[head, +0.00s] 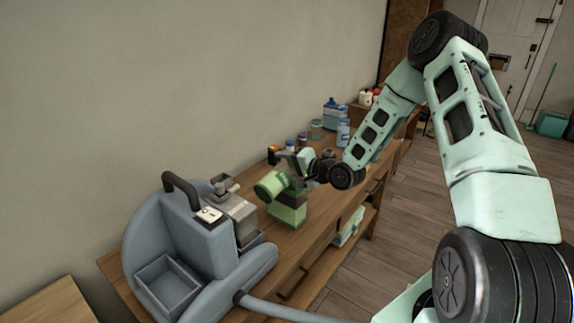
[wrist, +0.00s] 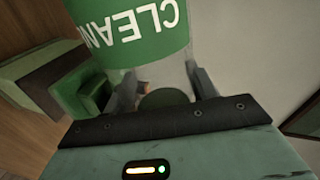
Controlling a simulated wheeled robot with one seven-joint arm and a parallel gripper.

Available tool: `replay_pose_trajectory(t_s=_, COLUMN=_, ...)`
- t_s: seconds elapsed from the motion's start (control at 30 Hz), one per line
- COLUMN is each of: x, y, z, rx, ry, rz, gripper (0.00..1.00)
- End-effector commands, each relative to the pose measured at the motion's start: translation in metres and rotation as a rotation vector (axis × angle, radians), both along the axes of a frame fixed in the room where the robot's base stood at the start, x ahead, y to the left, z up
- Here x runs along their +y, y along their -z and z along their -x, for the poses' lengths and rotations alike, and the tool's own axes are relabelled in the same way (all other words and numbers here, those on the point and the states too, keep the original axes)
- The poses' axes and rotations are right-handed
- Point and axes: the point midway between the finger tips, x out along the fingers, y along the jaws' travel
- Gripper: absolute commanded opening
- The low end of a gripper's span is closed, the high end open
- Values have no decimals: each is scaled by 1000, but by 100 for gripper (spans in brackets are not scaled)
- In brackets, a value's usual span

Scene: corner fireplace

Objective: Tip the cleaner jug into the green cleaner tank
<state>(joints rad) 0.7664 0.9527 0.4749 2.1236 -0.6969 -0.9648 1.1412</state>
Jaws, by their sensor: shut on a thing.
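The cleaner jug (head: 269,186) is green and tilted well over in the head view. In the wrist view the jug (wrist: 130,28) shows a green band with white upside-down letters "CLEAN" and a clearer part between my fingers. My gripper (head: 293,167) is shut on it; its fingers (wrist: 165,88) are on both sides of the jug. The green cleaner tank (head: 287,214) stands on the wooden bench just below the jug. It also shows at left in the wrist view (wrist: 78,98). I cannot tell whether liquid flows or whether the jug touches the tank.
A large grey-blue machine (head: 208,245) with a black handle and an open bin stands at the near end of the bench (head: 318,233). Several bottles and jars stand farther back, including a blue jug (head: 334,117). A wall runs along the bench's left side; open floor (head: 395,235) lies right.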

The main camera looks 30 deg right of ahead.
Motion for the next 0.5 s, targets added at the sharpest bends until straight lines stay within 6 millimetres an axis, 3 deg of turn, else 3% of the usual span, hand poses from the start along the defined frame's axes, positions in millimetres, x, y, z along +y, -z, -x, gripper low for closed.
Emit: replay_pose_trajectory(t_s=0.5, x=0, y=2, z=0, rx=10, ry=1, rz=-34, gripper=4)
